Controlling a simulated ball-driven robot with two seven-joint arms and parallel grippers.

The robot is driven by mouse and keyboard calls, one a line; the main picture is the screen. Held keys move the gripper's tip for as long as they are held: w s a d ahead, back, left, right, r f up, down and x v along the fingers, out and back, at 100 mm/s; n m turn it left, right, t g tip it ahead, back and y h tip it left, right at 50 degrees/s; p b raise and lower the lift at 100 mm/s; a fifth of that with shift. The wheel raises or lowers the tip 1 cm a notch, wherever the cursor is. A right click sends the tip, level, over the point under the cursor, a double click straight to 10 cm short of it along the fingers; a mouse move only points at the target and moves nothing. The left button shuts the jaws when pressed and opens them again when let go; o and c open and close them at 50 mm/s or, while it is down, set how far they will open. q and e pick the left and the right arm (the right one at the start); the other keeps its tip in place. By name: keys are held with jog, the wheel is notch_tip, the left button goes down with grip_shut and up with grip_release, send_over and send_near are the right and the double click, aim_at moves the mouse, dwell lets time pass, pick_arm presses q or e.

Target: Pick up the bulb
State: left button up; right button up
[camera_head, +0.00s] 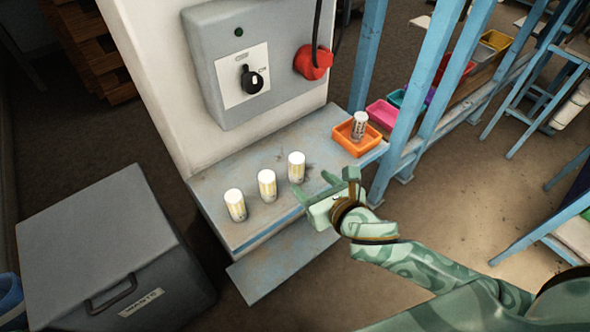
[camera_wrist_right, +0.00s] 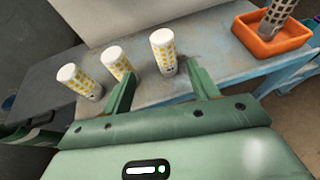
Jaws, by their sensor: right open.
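Three white cylinders with yellow patterns stand in a row on the blue-grey bench: a left one (camera_head: 235,205), a middle one (camera_head: 267,184) and a right one (camera_head: 296,167). A grey-patterned cylinder (camera_head: 359,126) stands in an orange tray (camera_head: 342,138); it also shows in the right wrist view (camera_wrist_right: 277,16). I cannot tell which of these is the bulb. My right gripper (camera_head: 315,184) is open and empty near the bench's front edge. In the right wrist view, the right yellow-patterned cylinder (camera_wrist_right: 163,50) stands beyond the gap between the fingers, apart from them. My left gripper is out of view.
A grey box (camera_head: 245,62) with a black knob and a red plug (camera_head: 313,62) is on the white pillar behind the bench. A grey lidded bin (camera_head: 95,230) stands left. Blue posts (camera_head: 368,55) rise right of the bench, with coloured trays (camera_head: 383,113) behind.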

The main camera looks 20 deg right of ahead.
aim_at(298, 170)
jog(key=b+x, duration=0.1)
jog(key=x, duration=0.6)
jog(key=shift+w+d+f+b, duration=0.1)
jog(key=shift+f+b, duration=0.15)
jog(key=shift+b, duration=0.15)
jog(key=x, duration=0.1)
jog(key=b+x, duration=0.1)
jog(key=x, duration=0.1)
jog(key=d+b+x, duration=0.1)
jog(key=shift+w+a+f, duration=0.3)
jog(key=shift+w+f, duration=0.05)
jog(key=shift+f, duration=0.1)
jog(key=shift+w, duration=0.2)
jog(key=shift+s+r, duration=0.1)
jog(key=shift+r, duration=0.05)
jog(key=c, duration=1.1)
